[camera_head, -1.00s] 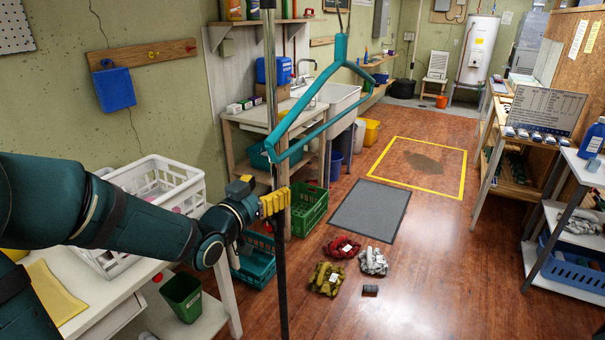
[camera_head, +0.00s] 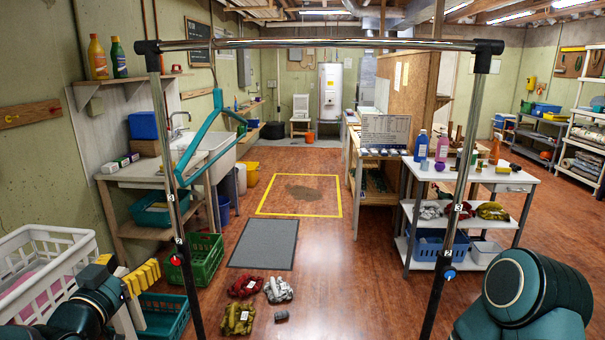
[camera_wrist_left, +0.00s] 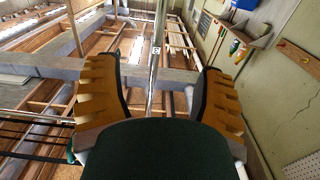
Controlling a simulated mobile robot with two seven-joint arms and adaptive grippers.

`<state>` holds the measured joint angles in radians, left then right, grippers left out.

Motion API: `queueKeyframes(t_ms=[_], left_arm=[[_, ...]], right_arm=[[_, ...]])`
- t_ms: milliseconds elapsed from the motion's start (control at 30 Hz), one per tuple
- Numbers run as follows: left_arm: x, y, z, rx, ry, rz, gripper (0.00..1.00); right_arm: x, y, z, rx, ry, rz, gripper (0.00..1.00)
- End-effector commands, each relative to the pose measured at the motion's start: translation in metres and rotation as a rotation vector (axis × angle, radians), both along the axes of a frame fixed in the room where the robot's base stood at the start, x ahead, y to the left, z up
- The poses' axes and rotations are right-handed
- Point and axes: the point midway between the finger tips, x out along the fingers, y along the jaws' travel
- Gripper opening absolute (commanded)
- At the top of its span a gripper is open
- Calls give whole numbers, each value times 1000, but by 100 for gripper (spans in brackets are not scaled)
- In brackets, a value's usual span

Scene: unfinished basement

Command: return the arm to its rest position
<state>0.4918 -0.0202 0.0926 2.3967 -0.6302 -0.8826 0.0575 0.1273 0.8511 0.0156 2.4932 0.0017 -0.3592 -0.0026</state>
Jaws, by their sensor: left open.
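My left gripper (camera_head: 142,278), with yellow fingers, is low at the left in the head view, beside the white laundry basket (camera_head: 40,265). In the left wrist view its two fingers (camera_wrist_left: 160,92) stand wide apart with nothing held between them. A metal post shows beyond them. A teal hanger (camera_head: 187,158) hangs from the chrome rail (camera_head: 320,43) near its left end, tilted, clear of the gripper. My right arm (camera_head: 525,295) shows at the lower right; its gripper is out of view.
The rack's left post (camera_head: 168,185) and right post (camera_head: 455,190) stand close in front of me. Gloves (camera_head: 238,318) lie on the floor between them. A green crate (camera_head: 203,262) is left of the grey mat (camera_head: 265,244). A white shelf cart (camera_head: 470,177) stands right.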

Motion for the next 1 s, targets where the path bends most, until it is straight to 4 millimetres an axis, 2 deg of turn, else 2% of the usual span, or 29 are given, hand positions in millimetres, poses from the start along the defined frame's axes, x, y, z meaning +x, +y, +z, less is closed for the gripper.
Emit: queueKeyframes(t_ms=[267, 367, 467, 500, 567, 600, 700, 833, 900, 1000], left_arm=[[15, -38, -106, -145, 278, -20, 69], [13, -60, -152, -197, 410, -31, 69], [2, -89, -206, -248, 576, -46, 69], [-6, -102, -230, -267, 651, -53, 69], [-21, -122, -263, -292, 765, -62, 69], [-32, -136, -285, -305, 843, -67, 69], [-67, -167, -332, -329, 1032, -80, 69], [-114, -198, -376, -339, 1241, -88, 69], [-135, -208, -390, -340, 1322, -88, 69], [-155, -217, -403, -338, 1399, -87, 69]], right_arm=[[0, 0, 0, 0, -1, 0, 52], [0, 0, 0, 0, 0, 0, 52], [0, 0, 0, 0, 0, 0, 52], [0, 0, 0, 0, 0, 0, 52], [0, 0, 0, 0, 0, 0, 52], [0, 0, 0, 0, 0, 0, 52], [0, 0, 0, 0, 0, 0, 52], [0, 0, 0, 0, 0, 0, 52], [0, 0, 0, 0, 0, 0, 52], [0, 0, 0, 0, 0, 0, 52]])
